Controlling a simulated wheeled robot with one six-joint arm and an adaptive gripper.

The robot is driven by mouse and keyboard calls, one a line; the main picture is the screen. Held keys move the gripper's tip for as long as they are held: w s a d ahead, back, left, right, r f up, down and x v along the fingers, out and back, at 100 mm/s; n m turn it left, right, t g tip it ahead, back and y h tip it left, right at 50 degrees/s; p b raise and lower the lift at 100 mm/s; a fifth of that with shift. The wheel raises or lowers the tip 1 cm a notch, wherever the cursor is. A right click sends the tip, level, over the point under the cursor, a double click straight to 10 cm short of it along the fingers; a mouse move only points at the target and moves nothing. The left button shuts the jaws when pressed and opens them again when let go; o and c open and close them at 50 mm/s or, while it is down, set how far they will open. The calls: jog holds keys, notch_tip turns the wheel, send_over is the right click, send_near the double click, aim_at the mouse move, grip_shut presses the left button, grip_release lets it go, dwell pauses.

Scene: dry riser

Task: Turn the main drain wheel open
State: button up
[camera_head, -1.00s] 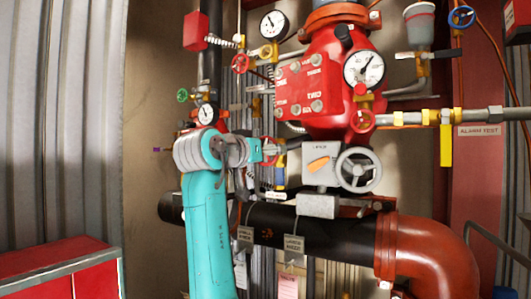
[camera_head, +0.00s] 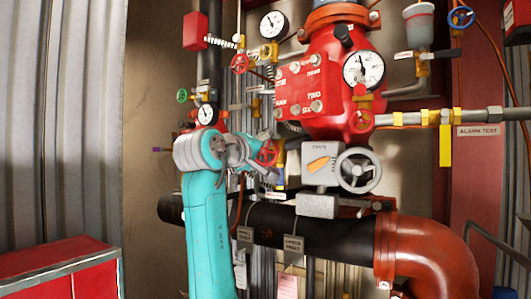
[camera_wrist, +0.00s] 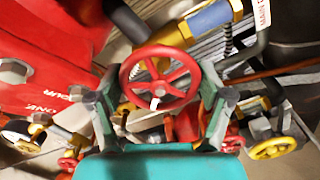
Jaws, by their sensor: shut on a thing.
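The red main drain wheel (camera_wrist: 181,69), a spoked handwheel, sits between my gripper's two fingers in the wrist view. It also shows in the head view (camera_head: 268,153), left of the grey box, partly hidden by my wrist. My gripper (camera_wrist: 160,85) is shut on the wheel, with one finger at its left rim and one at its right rim. In the head view my gripper (camera_head: 257,151) reaches the wheel from the left. A tag reading "MAIN D", cut off by the frame, hangs at the upper right of the wrist view (camera_wrist: 263,12).
A grey handwheel (camera_head: 358,170) on a grey box (camera_head: 321,162) stands right of my gripper. The red valve body (camera_head: 325,95) is above. A black pipe (camera_head: 270,222) runs below. A red cabinet (camera_head: 60,275) is at lower left.

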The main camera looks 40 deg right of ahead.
jog(key=n, duration=0.6)
jog(key=shift+n, duration=0.3)
jog(key=n, duration=0.6)
dwell(0.4)
jog(key=o, duration=1.1)
jog(key=v, duration=1.2)
jog(key=shift+r, duration=0.1)
